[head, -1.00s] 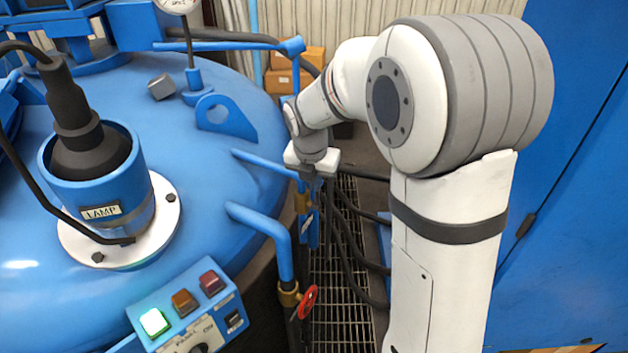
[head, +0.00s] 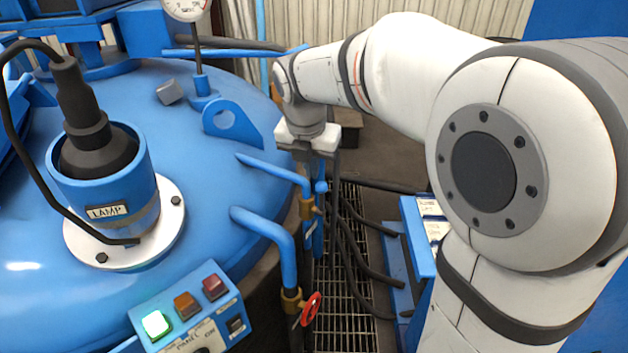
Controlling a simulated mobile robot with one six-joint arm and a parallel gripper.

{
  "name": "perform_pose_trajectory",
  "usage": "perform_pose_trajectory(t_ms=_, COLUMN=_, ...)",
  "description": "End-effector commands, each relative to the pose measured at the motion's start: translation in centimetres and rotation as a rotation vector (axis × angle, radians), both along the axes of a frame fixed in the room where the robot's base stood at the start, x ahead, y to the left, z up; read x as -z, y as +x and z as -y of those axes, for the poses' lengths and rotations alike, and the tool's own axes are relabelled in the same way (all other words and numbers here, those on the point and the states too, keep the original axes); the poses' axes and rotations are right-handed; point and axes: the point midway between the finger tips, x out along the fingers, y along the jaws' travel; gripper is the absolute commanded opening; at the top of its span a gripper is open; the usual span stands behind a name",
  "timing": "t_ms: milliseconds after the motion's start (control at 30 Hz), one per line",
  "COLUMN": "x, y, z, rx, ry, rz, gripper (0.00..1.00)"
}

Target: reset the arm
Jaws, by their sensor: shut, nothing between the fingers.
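My gripper (head: 308,152) hangs from the end of my white arm near the middle of the head view, pointing down beside the right edge of the blue furnace lid. Its white body and short dark fingers show small. The fingers are shut and hold nothing. It is in front of or above the blue pipes at the lid's edge; I cannot tell the exact gap.
The blue furnace lid (head: 200,275) fills the left, with a lamp fitting (head: 100,160), a lifting lug (head: 232,122) and a panel (head: 193,312) with a lit green button. A red valve wheel (head: 311,309), dark hoses and floor grating (head: 345,315) lie right of it.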

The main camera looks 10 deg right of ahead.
Motion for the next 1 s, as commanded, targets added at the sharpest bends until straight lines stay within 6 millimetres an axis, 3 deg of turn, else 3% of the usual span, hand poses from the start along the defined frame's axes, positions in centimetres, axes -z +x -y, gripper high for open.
perform_pose_trajectory(t_ms=233, x=-0.6, y=-0.1, z=0.0, rx=0.000, ry=0.000, rz=-0.001, gripper=0.00)
perform_pose_trajectory(t_ms=367, x=-0.8, y=-1.8, z=1.2, rx=0.196, ry=0.052, rz=0.026, gripper=0.00)
perform_pose_trajectory(t_ms=667, x=-0.1, y=-8.2, z=4.6, rx=0.998, ry=0.273, rz=0.107, gripper=0.00)
perform_pose_trajectory(t_ms=1000, x=2.2, y=-15.8, z=7.2, rx=1.939, ry=0.536, rz=0.163, gripper=0.00)
